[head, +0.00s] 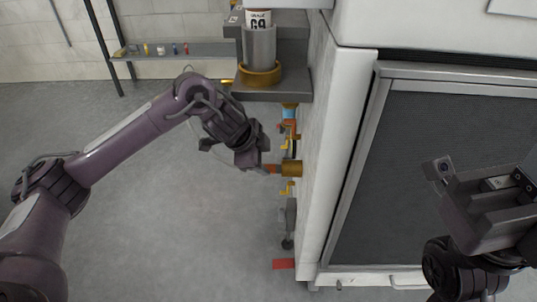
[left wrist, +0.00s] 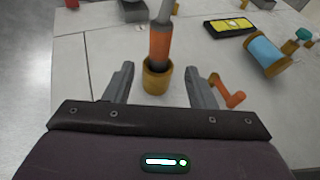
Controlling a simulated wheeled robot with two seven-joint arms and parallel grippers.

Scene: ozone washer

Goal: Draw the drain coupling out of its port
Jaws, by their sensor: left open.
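The drain coupling is an orange cylinder with a grey upper part (left wrist: 159,42), standing in a round brass port (left wrist: 157,82) in the left wrist view. In the head view the orange coupling (head: 272,169) shows at the brass port (head: 292,169) on the side of the white washer. My left gripper (left wrist: 160,72) is open, with one finger on each side of the coupling and port and a visible gap to both. In the head view the left gripper (head: 262,160) is beside the port. My right gripper (head: 470,205) is at the lower right; its jaws cannot be made out.
An orange crank-like handle (left wrist: 230,92) is close to the right finger. A grey shelf with a canister (head: 260,48) juts out above. Open floor is left of the washer.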

